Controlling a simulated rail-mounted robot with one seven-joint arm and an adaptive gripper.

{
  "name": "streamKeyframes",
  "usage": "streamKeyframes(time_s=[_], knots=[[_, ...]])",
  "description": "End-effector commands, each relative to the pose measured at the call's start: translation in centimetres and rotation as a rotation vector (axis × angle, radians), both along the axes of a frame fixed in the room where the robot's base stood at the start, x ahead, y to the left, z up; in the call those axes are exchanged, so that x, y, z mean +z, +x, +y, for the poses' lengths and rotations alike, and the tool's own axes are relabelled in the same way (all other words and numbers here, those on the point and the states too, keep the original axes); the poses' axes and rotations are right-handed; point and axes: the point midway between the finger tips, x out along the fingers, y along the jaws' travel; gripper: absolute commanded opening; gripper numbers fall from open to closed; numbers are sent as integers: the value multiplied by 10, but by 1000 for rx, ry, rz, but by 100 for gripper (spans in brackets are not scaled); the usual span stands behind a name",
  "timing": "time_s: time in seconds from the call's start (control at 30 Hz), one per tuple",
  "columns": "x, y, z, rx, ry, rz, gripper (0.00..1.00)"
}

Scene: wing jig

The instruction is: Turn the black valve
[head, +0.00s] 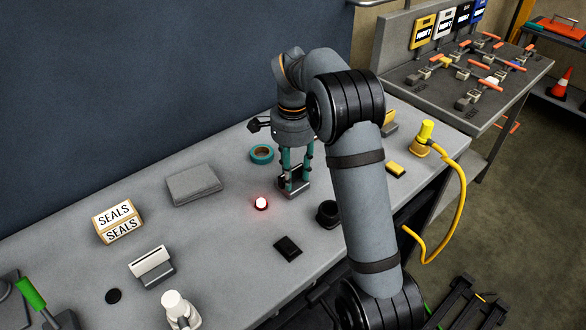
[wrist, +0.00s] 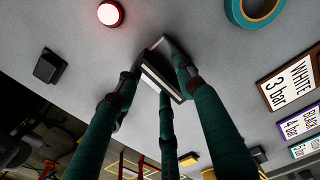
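My gripper (head: 293,182) points straight down over the grey bench. Its teal fingers (wrist: 160,78) stand apart around a small grey and black block-like object (wrist: 163,66). I cannot tell whether they press on it. Several valves with orange handles (head: 478,65) sit on the separate bench at the far right. I cannot tell which valve is the black one. My gripper is well away from the valves.
On the near bench (head: 225,240) are a lit red button (head: 261,203), teal tape (head: 262,154), a black knob-like part (head: 328,213), a black block (head: 288,248), a SEALS box (head: 118,220) and a yellow fitting with hose (head: 425,138). A gap separates the benches.

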Motion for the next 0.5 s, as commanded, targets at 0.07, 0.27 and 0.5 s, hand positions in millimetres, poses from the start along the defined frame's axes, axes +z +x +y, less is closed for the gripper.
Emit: streamKeyframes(time_s=[0.07,0.27,0.5], knots=[[4,1,0,0,1,-2,39],[35,2,0,0,1,-7,39],[86,2,0,-1,1,-6,39]])
